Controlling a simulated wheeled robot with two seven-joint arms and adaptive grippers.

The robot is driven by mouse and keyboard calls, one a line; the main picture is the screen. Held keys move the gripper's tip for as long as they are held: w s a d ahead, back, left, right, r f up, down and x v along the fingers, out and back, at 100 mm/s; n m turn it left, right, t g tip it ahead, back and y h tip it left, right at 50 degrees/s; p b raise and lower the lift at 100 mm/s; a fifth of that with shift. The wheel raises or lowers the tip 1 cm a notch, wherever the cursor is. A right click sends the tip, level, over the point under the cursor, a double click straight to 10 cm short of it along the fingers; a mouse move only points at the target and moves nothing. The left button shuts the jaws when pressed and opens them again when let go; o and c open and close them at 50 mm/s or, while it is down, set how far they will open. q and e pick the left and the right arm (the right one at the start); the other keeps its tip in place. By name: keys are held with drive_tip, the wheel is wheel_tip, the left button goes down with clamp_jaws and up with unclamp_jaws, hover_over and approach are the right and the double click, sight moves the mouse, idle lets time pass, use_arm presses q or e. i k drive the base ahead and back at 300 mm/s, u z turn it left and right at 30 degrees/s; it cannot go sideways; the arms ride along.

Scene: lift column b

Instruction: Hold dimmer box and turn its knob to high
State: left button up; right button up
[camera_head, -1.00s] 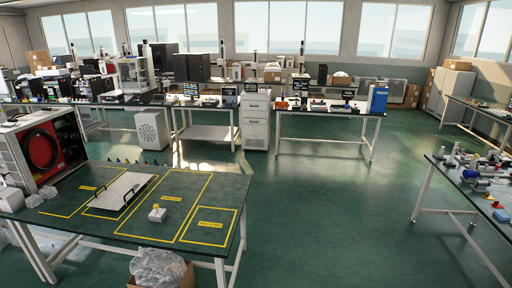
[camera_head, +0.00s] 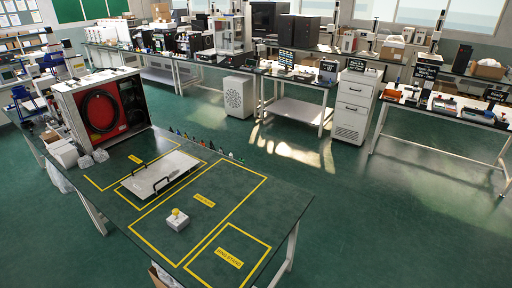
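The dimmer box appears to be the small white box (camera_head: 177,222) on the green-topped table (camera_head: 290,203), inside a yellow-taped rectangle. A yellow knob (camera_head: 176,211) sits on its top. The knob's setting is too small to read. Neither of my grippers is in view, and nothing touches the box.
A white tray with dark handles (camera_head: 161,174) lies left of the box. A white-framed case with a red interior (camera_head: 103,108) and small white boxes stand at the table's far left. Several small coloured items line the back edge. The tabletop around the box is clear.

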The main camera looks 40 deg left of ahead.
sight(175, 212)
drive_tip(key=i, duration=3.9)
drive_tip(key=u, duration=4.35)
drive_tip(key=i, duration=0.35)
